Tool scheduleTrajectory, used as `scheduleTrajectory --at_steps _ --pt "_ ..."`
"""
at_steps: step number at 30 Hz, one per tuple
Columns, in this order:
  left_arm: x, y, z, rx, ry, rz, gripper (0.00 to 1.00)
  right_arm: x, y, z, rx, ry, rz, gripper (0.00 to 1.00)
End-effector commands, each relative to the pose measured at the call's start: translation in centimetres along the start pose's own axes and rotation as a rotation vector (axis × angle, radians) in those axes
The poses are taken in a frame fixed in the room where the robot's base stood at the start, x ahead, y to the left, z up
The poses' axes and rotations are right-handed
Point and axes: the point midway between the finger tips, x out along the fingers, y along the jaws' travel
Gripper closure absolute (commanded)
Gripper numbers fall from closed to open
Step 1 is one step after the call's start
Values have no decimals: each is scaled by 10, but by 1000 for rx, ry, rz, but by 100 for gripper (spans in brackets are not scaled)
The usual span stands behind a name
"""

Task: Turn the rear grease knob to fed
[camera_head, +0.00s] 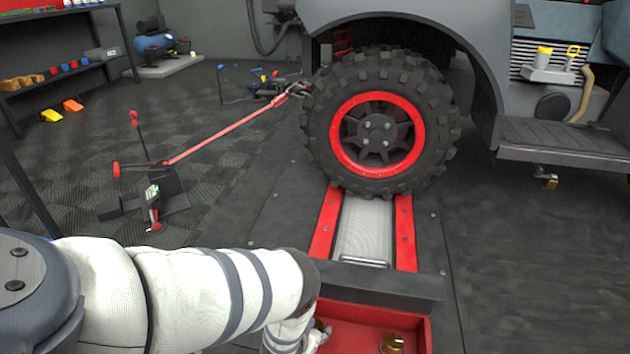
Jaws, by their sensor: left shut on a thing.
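My left arm comes in from the left, and my left gripper (318,337) is at the left end of a red tray (360,318) at the bottom edge. The gripper is mostly hidden by my own wrist. It is shut on what looks like a brass knob, of which only a small bit shows. A second brass knob (392,343) stands in the tray to the right, clear of the gripper and cut by the lower edge. I cannot read any marks, so which knob is the rear one and how it is turned are unclear. My right gripper is out of view.
A knobby tyre with a red rim (378,130) stands on the roller bed (363,232) between red rails beyond the tray. A red strap (230,130) runs from a floor stand to the vehicle. Open dark floor (540,260) lies to the right.

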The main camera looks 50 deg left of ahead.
Motion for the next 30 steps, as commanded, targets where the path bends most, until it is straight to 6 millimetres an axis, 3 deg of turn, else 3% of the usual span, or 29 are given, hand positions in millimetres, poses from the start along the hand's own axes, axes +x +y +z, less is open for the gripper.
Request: scheduleTrajectory --at_steps 15,30 --pt "1 0 1 245 -1 245 89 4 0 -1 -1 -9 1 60" --pt "0 1 0 302 0 302 89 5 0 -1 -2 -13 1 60"
